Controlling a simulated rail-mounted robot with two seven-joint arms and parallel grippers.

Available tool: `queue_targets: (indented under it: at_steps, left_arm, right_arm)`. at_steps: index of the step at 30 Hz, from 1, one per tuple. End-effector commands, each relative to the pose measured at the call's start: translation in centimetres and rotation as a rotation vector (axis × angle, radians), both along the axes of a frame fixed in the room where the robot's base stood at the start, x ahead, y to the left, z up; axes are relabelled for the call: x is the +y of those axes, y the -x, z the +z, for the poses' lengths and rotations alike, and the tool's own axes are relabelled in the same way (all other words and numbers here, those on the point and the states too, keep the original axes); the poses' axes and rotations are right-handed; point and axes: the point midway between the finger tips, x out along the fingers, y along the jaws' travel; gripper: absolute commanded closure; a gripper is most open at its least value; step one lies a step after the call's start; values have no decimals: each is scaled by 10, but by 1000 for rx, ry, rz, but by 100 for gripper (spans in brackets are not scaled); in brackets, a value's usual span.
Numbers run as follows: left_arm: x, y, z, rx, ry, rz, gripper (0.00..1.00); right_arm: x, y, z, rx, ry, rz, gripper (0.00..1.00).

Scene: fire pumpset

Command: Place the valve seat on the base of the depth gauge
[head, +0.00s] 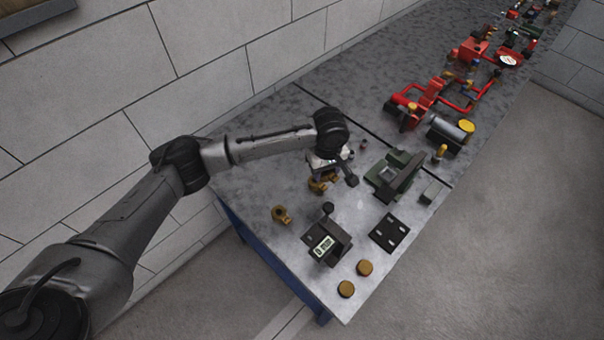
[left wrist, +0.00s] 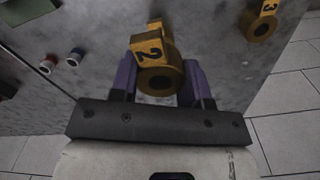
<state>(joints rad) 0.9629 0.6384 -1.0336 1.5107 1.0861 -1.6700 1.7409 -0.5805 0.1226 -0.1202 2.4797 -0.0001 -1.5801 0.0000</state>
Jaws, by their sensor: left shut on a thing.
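My left gripper (head: 321,174) is low over the near part of the bench. In the left wrist view, its purple fingers (left wrist: 160,84) are shut on a brass ring-shaped part with a tag marked 2, which looks like the valve seat (left wrist: 159,75). The same part shows below the gripper in the head view (head: 317,186); I cannot tell if it touches the bench. The depth gauge (head: 325,243), a dark block with a small digital display and a black knob, stands nearer the bench's front end, apart from the gripper. My right gripper is not in view.
A second brass part (head: 281,214), marked 3 in the left wrist view (left wrist: 262,22), stands near the left edge. Two brown discs (head: 365,268) lie by the front edge. A black slotted plate (head: 389,233) and a green fixture (head: 393,175) are right. Red pump parts (head: 430,95) lie farther back.

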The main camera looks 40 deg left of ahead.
Motion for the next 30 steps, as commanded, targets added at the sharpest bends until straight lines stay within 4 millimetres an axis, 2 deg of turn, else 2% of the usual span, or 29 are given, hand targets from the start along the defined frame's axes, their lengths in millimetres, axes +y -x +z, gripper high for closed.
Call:
queue_targets:
  at_steps: [1, 6, 12, 15, 23, 30]
  left_arm:
    - [12, 1, -7, 2, -3, 6, 90]
    - [48, 3, -29, 0, -4, 6, 90]
    - [81, 6, -49, 0, -2, 4, 90]
    - [92, 7, -55, 0, -1, 2, 90]
    - [100, 7, -61, -1, -1, -1, 90]
    - [100, 7, -87, 0, -1, -1, 90]
  right_arm:
    - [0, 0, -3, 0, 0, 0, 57]
    - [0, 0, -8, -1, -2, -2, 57]
    - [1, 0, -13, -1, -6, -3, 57]
    - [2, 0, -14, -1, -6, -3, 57]
    - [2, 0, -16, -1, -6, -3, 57]
    - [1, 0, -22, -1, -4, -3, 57]
